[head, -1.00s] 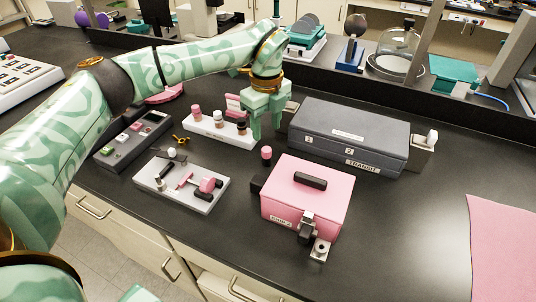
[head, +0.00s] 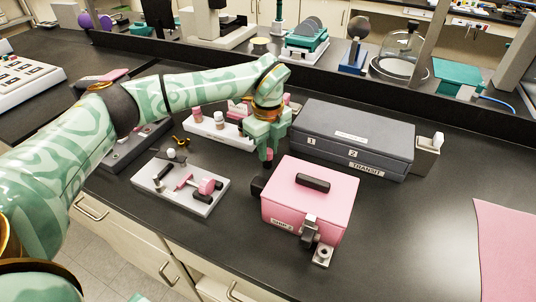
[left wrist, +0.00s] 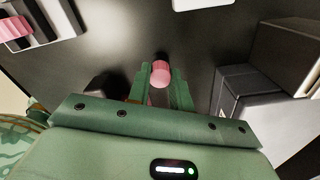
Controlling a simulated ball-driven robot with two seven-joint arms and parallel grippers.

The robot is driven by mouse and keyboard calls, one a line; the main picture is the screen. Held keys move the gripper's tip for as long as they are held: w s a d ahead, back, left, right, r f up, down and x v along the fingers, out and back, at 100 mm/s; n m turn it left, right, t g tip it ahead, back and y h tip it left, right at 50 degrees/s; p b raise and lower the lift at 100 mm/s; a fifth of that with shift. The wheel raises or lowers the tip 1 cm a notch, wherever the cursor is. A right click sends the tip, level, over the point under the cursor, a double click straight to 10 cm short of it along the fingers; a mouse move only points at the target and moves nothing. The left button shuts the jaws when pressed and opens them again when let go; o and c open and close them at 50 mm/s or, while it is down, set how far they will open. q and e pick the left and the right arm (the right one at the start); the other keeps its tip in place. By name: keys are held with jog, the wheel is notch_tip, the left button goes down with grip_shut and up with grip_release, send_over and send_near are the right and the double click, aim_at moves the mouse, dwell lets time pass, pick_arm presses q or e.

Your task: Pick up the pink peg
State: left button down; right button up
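The pink peg (head: 269,155) stands upright on the dark bench, just off the back left corner of the pink case. It is a small cylinder with a pink top. My left gripper (head: 269,153) points down at it, with its green fingers on either side of the peg. In the left wrist view the peg's round pink top (left wrist: 161,73) shows between the two fingers (left wrist: 161,92). Any gap between the fingers and the peg is too small to make out. The peg's foot is largely hidden.
The pink case (head: 310,200) stands close in front, with a dark block at its left side. A grey TRANSIT case (head: 355,138) lies behind to the right. White trays (head: 190,203) with small parts are to the left.

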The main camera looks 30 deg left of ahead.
pick_arm(q)
jog(key=shift+r, duration=0.55)
notch_tip(320, 180, up, 3)
jog(key=shift+f+p, duration=0.1)
jog(key=shift+p, duration=0.65)
jog(key=s+r+p, duration=0.1)
jog(key=s+r, duration=0.3)
jog(key=s, duration=0.3)
jog(key=s+a+r+p, duration=0.1)
jog(key=s+r+p, duration=0.1)
jog(key=s+r, duration=0.3)
jog(key=shift+s+a, duration=0.2)
jog(key=shift+s, duration=0.8)
jog(key=shift+r, duration=0.1)
